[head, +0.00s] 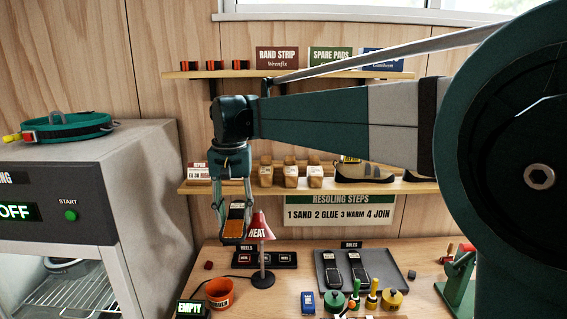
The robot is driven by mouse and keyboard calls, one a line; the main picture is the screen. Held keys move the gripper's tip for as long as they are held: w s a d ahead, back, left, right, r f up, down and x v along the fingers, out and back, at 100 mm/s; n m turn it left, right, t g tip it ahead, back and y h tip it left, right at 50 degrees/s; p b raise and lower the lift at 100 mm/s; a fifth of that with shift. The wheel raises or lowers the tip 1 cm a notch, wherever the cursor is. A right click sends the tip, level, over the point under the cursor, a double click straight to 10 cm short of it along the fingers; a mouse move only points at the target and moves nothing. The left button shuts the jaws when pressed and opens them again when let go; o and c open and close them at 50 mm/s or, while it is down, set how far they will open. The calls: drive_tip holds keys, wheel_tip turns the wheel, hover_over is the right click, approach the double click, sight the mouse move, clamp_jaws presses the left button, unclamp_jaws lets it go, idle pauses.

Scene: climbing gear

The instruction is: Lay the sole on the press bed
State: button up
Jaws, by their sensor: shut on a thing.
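My gripper (236,205) points down above the left part of the workbench. It is shut on a sole (236,212), dark at the edges with an orange-brown face, hanging roughly upright between the fingers. A green device with a red part (458,275) stands at the right edge of the bench, partly hidden by my arm. I cannot tell whether it is the press, and no press bed shows clearly.
A dark tray (322,282) holds two black soles (358,268). Glue pots (391,299) and a blue block stand in front. An orange cup (219,293) and an EMPTY display (192,309) sit at left. A grey machine reading OFF (70,262) fills the left. A shelf (300,188) runs behind.

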drive_tip(key=w+d+f+m+b, duration=0.1)
drive_tip(key=w+d+m, duration=0.2)
drive_tip(key=d, duration=1.2)
drive_tip(key=w+d+f+m+b, duration=0.1)
drive_tip(key=w+d+m, duration=0.15)
drive_tip(key=d, duration=1.25)
drive_tip(key=w+d+f+m+b, duration=0.1)
drive_tip(key=w+d+f+m, duration=0.2)
drive_tip(key=d, duration=1.2)
drive_tip(key=s+d+r+p, duration=0.2)
drive_tip(key=s+d, duration=0.4)
drive_tip(key=d, duration=0.8)
drive_tip(key=s+d+r+p, duration=0.2)
drive_tip(key=s+d, duration=0.5)
drive_tip(key=d, duration=0.8)
drive_tip(key=s+d+r+p, duration=0.3)
drive_tip(key=s+d, duration=0.3)
drive_tip(key=d, duration=0.9)
drive_tip(key=shift+s+r, duration=0.4)
drive_tip(key=shift+r, duration=0.45)
drive_tip(key=shift+a, duration=0.15)
